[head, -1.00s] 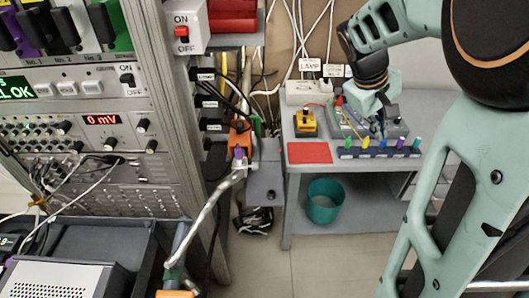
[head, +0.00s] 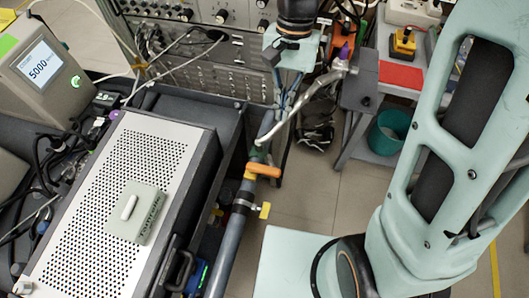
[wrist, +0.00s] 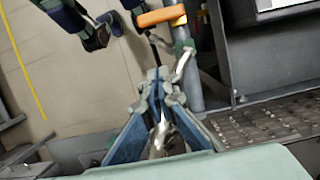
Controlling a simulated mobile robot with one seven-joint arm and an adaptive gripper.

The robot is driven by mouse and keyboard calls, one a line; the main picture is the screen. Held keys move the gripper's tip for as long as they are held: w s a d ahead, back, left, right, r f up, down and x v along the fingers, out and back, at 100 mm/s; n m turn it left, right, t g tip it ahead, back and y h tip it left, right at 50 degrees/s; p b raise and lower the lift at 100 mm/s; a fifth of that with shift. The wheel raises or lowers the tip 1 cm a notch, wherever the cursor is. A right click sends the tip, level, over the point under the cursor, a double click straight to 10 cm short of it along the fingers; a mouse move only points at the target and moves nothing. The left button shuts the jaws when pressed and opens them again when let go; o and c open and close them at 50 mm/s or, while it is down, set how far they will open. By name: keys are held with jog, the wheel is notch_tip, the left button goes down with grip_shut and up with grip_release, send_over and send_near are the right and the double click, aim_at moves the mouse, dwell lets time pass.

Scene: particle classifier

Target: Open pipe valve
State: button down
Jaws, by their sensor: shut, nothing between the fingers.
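The pipe valve has an orange handle (head: 263,170) on a grey pipe (head: 228,250) at the middle of the head view. The handle lies across the pipe. In the wrist view the orange handle (wrist: 160,16) is at the top, beside the pipe (wrist: 190,65). My gripper (head: 283,103) points down above and behind the handle, apart from it. In the wrist view its blue fingers meet at the tips (wrist: 155,75), empty, with the handle beyond them. A bent silver hose partly overlaps the fingers in the head view.
A dark box with a perforated top (head: 150,165) stands left of the pipe. A small yellow valve (head: 264,210) sits lower on the pipe. The silver hose (head: 310,105) runs close to my gripper. Clear floor (head: 310,185) lies right of the pipe.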

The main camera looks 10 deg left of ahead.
aim_at(263, 169)
dwell(0.3)
jog(key=shift+s+a+f, duration=0.1)
jog(key=shift+s+f, duration=0.95)
jog(key=shift+f, duration=0.55)
jog(key=shift+s+a+f, duration=0.1)
jog(key=shift+s+f, duration=1)
jog(key=shift+f, duration=0.5)
jog(key=shift+s+a+f, duration=0.1)
jog(key=shift+s+f, duration=0.95)
jog(key=shift+f, duration=0.55)
jog(key=shift+d, duration=0.1)
jog(key=shift+s+m, duration=0.15)
jog(key=shift+m, duration=0.25)
